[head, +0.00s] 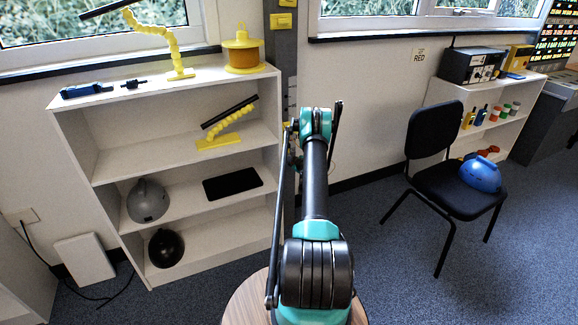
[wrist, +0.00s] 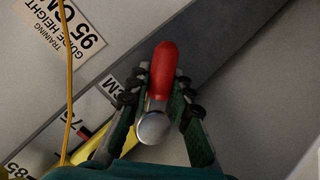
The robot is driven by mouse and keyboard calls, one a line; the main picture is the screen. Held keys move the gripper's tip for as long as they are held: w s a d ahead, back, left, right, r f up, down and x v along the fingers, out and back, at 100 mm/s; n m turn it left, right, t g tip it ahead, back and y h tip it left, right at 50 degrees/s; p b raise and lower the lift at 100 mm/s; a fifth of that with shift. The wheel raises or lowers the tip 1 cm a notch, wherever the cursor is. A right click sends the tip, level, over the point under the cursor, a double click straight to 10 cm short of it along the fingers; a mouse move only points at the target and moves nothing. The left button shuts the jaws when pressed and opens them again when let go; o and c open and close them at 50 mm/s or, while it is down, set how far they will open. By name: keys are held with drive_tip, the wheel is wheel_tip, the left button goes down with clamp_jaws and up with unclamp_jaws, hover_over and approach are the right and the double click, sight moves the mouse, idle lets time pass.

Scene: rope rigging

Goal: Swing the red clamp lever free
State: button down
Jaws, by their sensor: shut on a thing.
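The red clamp lever (wrist: 165,62) is in the middle of the wrist view, with its rounded red end pointing up the picture and a round silver pivot (wrist: 154,130) at its lower end. My gripper (wrist: 161,80) has one finger on each side of the red lever and is shut on it. The lever lies in front of a dark grey post (wrist: 232,52) that crosses the wrist view diagonally. In the head view my arm hides the lever and most of the gripper in front of the upright post (head: 287,75).
In the head view, a white shelf (head: 75,140) stands left of the post. A black chair (head: 435,130) holding a blue helmet (head: 480,175) stands to the right.

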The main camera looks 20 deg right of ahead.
drive_tip(key=n+h, duration=0.1)
drive_tip(key=d+r+n+h, duration=0.1)
drive_tip(key=shift+r+n+t, duration=0.15)
drive_tip(key=shift+n+t, duration=0.15)
drive_tip(key=shift+n, duration=0.1)
drive_tip(key=shift+d+r+n+h, duration=0.3)
drive_tip(key=shift+r+n+h, duration=0.35)
drive_tip(key=shift+n+h, duration=0.45)
drive_tip(key=shift+t, duration=0.3)
drive_tip(key=c, duration=1.3)
unclamp_jaws()
drive_tip(key=shift+r, duration=0.1)
drive_tip(key=shift+c, duration=0.2)
wheel_tip(320, 180, up, 10)
drive_tip(key=shift+r, duration=0.1)
